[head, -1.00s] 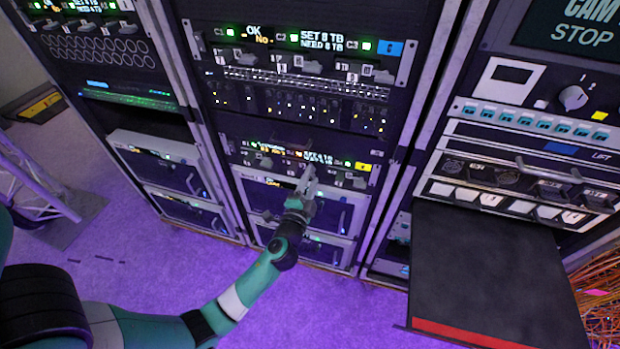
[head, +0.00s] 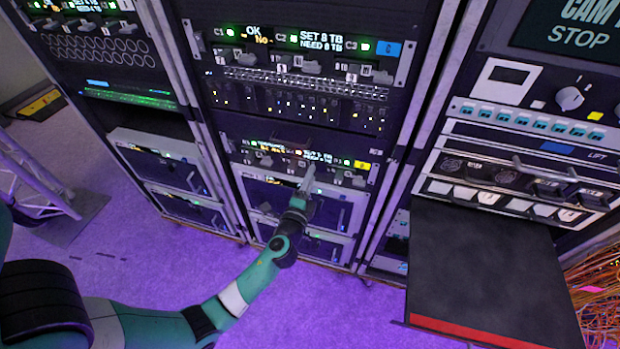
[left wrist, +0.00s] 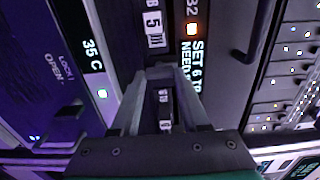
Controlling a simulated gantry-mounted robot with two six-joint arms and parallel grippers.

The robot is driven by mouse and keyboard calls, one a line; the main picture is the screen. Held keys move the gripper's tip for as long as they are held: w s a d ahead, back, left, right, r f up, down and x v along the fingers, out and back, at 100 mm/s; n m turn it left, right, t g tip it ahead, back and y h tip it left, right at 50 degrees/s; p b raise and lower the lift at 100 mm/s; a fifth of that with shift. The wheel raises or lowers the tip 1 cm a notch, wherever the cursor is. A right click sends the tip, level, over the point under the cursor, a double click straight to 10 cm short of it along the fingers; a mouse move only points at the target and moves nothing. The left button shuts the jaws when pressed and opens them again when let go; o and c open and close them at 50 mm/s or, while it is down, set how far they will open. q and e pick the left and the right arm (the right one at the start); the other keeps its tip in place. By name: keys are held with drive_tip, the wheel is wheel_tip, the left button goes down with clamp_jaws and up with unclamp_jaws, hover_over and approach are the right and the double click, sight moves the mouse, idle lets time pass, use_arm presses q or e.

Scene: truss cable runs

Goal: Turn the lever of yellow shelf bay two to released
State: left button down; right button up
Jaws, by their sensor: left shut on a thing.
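The yellow shelf is the switch row with the yellow tag (head: 362,165) in the middle rack, in the head view. My left gripper (head: 305,181) is at the middle of this row, in front of bay two. In the left wrist view its fingers (left wrist: 160,72) meet just below the orange light (left wrist: 192,28) marked B2 and the display (left wrist: 193,62) reading "SET 6" and "NEED". They are shut on the bay two lever, which is mostly hidden by the fingers. My right gripper is not in view.
A blue-tagged shelf (head: 382,49) with similar switches is above. Grey drawer units (head: 330,197) sit just below the gripper. A black tray with a red edge (head: 478,260) juts out at the right.

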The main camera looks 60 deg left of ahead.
use_arm(q)
drive_tip(key=shift+c, duration=2)
unclamp_jaws()
drive_tip(key=p+v, duration=0.1)
drive_tip(key=v, duration=1)
drive_tip(key=shift+s+d, duration=0.2)
drive_tip(key=shift+d, duration=0.05)
